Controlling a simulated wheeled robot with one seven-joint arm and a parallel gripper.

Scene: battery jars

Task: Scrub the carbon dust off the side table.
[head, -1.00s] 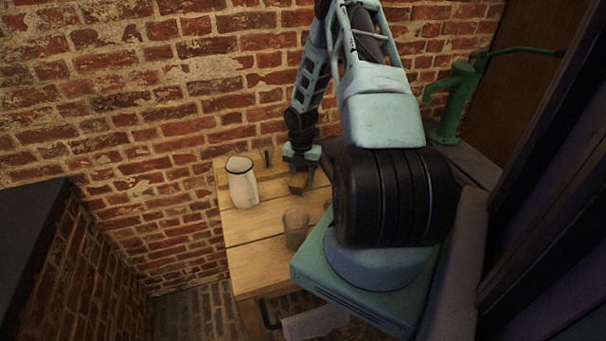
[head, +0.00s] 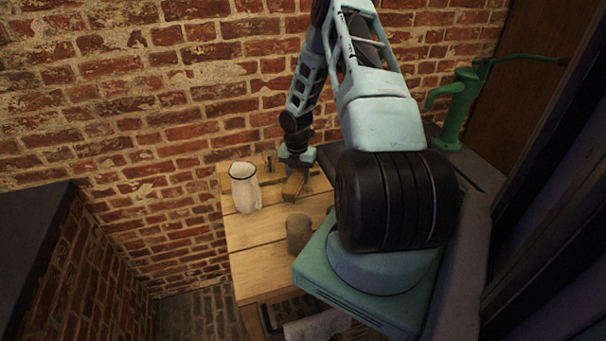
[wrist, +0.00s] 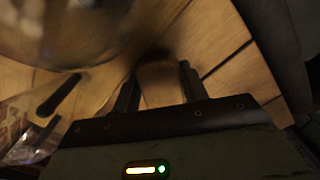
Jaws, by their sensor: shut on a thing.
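The side table (head: 262,268) is a pale plank-topped wooden table against the brick wall. My gripper (head: 295,168) is over its back part, pointing down, shut on a brown wooden block, probably a scrubbing brush (head: 293,187). The brush is low at the tabletop; I cannot tell if it touches. In the wrist view the two dark fingers (wrist: 158,92) stand either side of a blurred brown shape. I cannot make out the carbon dust clearly in either view. My arm hides the table's right part.
A white enamel jug (head: 245,190) stands just left of my gripper. A grey-brown jar (head: 298,233) stands nearer the front. A small dark upright thing (head: 270,163) is at the back edge. A pale cloth (head: 318,326) hangs at the front. A green hand pump (head: 456,108) stands at right.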

